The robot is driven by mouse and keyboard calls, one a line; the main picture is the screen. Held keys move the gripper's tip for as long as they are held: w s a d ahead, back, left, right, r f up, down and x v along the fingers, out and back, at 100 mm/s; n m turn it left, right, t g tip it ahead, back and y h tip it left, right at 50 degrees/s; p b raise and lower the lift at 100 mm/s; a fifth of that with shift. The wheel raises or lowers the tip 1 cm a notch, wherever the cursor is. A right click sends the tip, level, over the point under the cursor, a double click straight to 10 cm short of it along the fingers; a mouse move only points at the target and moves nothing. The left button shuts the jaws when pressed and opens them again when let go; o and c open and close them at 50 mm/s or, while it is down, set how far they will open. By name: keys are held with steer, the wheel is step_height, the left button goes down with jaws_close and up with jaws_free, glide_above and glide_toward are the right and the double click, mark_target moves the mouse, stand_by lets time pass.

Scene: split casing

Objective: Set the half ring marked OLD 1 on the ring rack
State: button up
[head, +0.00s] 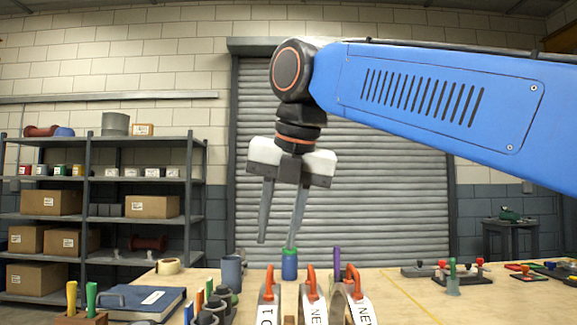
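A grey half ring (267,313) with an orange handle stands at the table's front edge of view. Its white label is cut off and reads "O" and "1". Two more half rings with orange handles, the middle one (314,310) and the right one (359,308), stand to its right with labels starting "NE". Their lower parts are out of view. I cannot make out the ring rack for certain. My gripper (277,242) points down above the table, behind and above the half rings. Its two fingers are apart with nothing seen between them.
A blue and green cylinder (289,265) stands below my gripper. A grey cup (231,271), a tape roll (169,267), a blue binder (143,302) and dark cylindrical parts (208,317) are on the left. Valve-like parts (462,272) lie at the right. The table right of the half rings is mostly clear.

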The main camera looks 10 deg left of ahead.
steer(key=v, duration=1.2)
steer(key=shift+r, duration=0.2)
steer(key=shift+d, duration=0.15)
